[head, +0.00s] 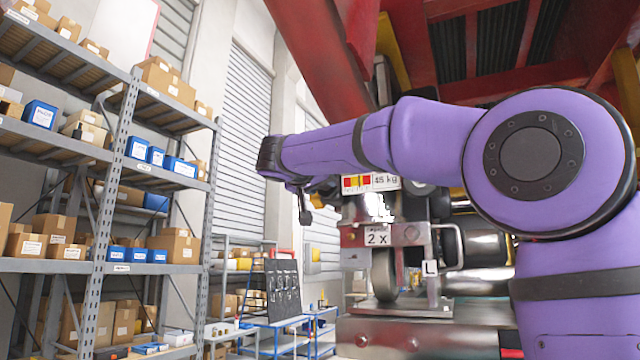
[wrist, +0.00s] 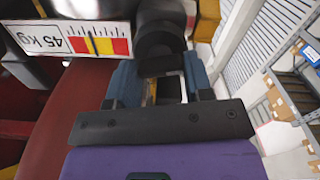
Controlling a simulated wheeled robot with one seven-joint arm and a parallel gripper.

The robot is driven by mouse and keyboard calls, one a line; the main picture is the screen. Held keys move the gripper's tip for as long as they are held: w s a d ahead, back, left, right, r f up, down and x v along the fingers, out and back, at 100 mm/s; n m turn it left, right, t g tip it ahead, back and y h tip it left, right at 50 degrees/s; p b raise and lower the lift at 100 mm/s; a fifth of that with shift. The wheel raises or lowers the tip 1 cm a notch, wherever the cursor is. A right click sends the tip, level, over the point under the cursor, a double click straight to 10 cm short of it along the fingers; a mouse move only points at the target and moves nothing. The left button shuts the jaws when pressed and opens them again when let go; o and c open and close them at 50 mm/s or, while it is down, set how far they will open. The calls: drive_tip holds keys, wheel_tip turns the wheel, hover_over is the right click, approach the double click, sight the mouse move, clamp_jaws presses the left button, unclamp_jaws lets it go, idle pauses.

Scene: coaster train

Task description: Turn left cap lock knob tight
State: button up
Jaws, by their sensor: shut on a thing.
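In the wrist view, a dark rounded knob (wrist: 160,50) stands between the two blue-grey fingers of my gripper (wrist: 160,78). The fingers are shut on the knob from both sides. A plate marked 45 kg with red and yellow blocks (wrist: 90,42) is just left of it. In the head view, the same 45 kg plate (head: 371,182) sits beneath my purple arm, which reaches across to the left. The fingertips and the held knob cannot be made out clearly there. A small tag marked L (head: 430,267) is on the metal assembly below. How far the knob is turned cannot be told.
A metal wheel assembly with a "2 x" plate (head: 377,238) and a wheel (head: 386,278) is under the arm. Red framework (head: 325,50) hangs overhead. Shelving with boxes (head: 105,180) stands at the left. A blue workbench (head: 275,330) is farther back.

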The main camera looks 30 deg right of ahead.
drive_tip(key=shift+f+m, duration=0.1)
drive_tip(key=shift+m, duration=1.5)
drive_tip(key=o, duration=0.6)
drive_tip(key=shift+o, duration=0.2)
drive_tip(key=shift+a, duration=0.1)
drive_tip(key=v, duration=1)
drive_tip(key=shift+s+a, duration=0.2)
drive_tip(key=shift+a, duration=0.1)
